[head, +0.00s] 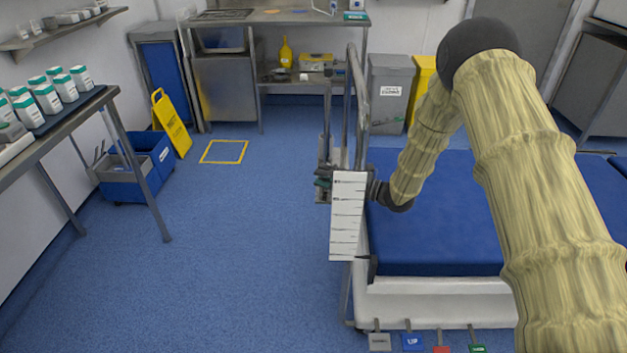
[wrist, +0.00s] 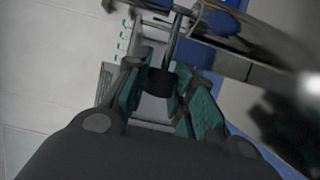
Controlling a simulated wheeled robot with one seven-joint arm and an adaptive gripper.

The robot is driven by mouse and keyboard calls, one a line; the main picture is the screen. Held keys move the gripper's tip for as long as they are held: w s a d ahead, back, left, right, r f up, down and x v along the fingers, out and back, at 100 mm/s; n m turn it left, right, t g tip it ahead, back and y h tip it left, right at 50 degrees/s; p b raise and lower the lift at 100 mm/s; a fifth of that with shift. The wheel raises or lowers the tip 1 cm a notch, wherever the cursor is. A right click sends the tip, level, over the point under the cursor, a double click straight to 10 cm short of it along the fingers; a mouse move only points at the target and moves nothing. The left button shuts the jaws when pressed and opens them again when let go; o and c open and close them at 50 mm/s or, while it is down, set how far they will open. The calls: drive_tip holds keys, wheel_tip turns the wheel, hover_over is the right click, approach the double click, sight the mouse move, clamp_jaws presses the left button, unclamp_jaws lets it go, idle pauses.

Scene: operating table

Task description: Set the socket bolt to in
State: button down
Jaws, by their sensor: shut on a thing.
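My gripper (head: 322,182) is at the side rail of the blue operating table (head: 435,225), behind the upper part of a white marked scale plate. In the wrist view my gripper (wrist: 165,98) has its teal-padded fingers on either side of a small black knob (wrist: 160,82) on a thin metal rod. The knob appears to be the handle of the socket bolt, and my gripper is shut on it. How far in the bolt sits cannot be told. In the head view the bolt is too small and covered to make out.
The white scale plate (head: 346,215) hangs in front of my gripper. A tall metal rail (head: 360,90) rises just behind it. Coloured pedals (head: 412,342) stand at the table's foot. The blue floor (head: 230,240) to the left is clear.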

drive_tip(key=shift+w+d+r, duration=0.1)
drive_tip(key=shift+w, duration=0.05)
drive_tip(key=c, duration=1.2)
unclamp_jaws()
drive_tip(key=shift+w, duration=0.1)
drive_tip(key=shift+o, duration=0.2)
drive_tip(key=v, duration=1.2)
drive_tip(key=shift+d, duration=0.1)
